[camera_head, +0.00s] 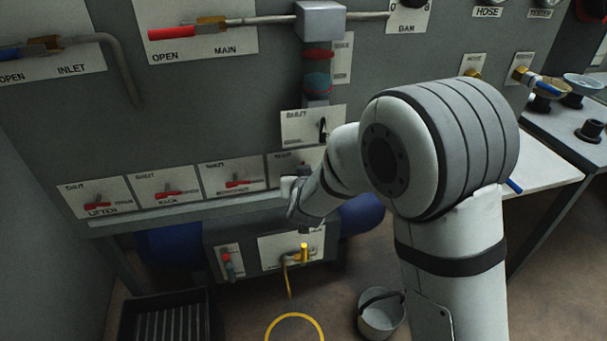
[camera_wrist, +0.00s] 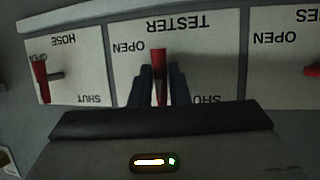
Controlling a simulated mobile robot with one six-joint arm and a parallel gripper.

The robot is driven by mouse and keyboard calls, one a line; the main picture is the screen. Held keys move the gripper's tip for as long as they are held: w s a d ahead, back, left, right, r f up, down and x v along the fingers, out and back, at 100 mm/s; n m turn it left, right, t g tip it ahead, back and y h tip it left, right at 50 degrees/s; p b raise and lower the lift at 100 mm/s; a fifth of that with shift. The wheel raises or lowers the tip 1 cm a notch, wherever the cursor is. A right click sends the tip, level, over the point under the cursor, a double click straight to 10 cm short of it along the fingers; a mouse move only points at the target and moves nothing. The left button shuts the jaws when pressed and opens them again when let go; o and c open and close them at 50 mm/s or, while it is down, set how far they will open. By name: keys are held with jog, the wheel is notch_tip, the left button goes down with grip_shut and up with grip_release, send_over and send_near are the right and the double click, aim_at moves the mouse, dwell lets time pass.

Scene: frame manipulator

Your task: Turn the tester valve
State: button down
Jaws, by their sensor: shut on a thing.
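The tester plate (camera_wrist: 205,60) is a pale panel in the middle of the wrist view. It reads TESTER, OPEN and SHUT upside down. Its red handle (camera_wrist: 158,60) stands upright in that picture, between the two dark fingers of my gripper (camera_wrist: 160,88). The fingers are shut on it, and they hide its lower part and part of the word SHUT. In the head view my gripper (camera_head: 290,192) is at the right end of the lower row of panels.
The hose plate (camera_wrist: 68,65) with its own red handle (camera_wrist: 40,78) is close on the left in the wrist view. Another plate (camera_wrist: 285,50) is close on the right. Below the row are a yellow lever (camera_head: 304,253), a bucket (camera_head: 381,314) and a dark crate (camera_head: 165,318).

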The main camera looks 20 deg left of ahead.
jog(key=c, duration=1.4)
grip_release()
jog(key=p+v, duration=0.1)
jog(key=v, duration=0.6)
jog(key=shift+s+d+r, duration=0.15)
jog(key=shift+s+r, duration=0.05)
jog(key=shift+s, duration=0.1)
